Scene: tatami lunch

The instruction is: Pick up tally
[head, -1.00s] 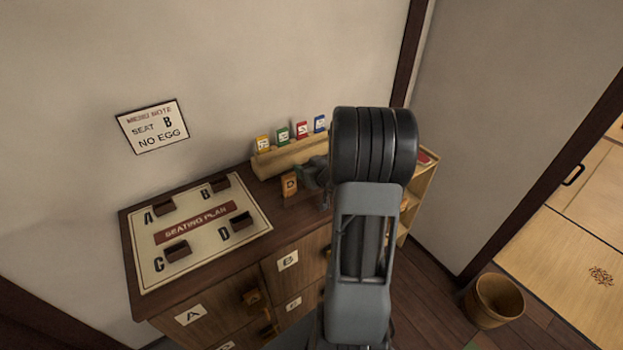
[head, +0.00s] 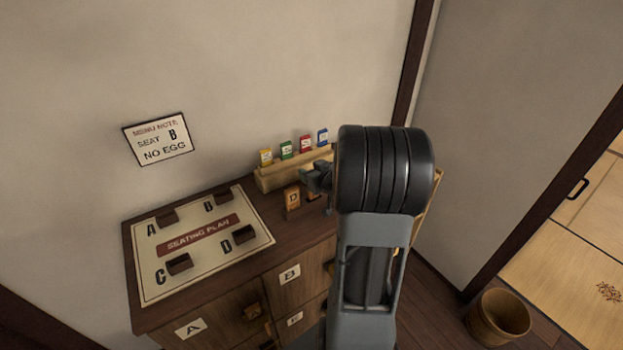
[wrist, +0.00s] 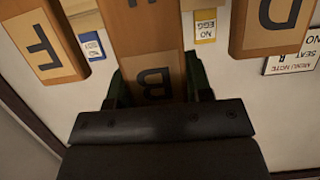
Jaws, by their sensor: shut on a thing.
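The wooden tally marked B (wrist: 155,85) is between my gripper's fingers (wrist: 155,92) in the wrist view, where its letter appears upside down. My gripper is shut on it. A tally marked F (wrist: 42,45) stands to the left and one marked D (wrist: 272,22) to the right. In the head view, the D tally (head: 292,198) stands on the cabinet just left of and below my gripper (head: 316,180). My own arm hides the B tally and most of the tally row there.
A card holder (head: 268,180) with several coloured cards stands behind, against the wall. The seating plan board (head: 165,275) with dark blocks lies left. Labelled drawers (head: 290,274) are below. A menu note (head: 158,140) hangs on the wall. A bin (head: 498,318) stands on the floor right.

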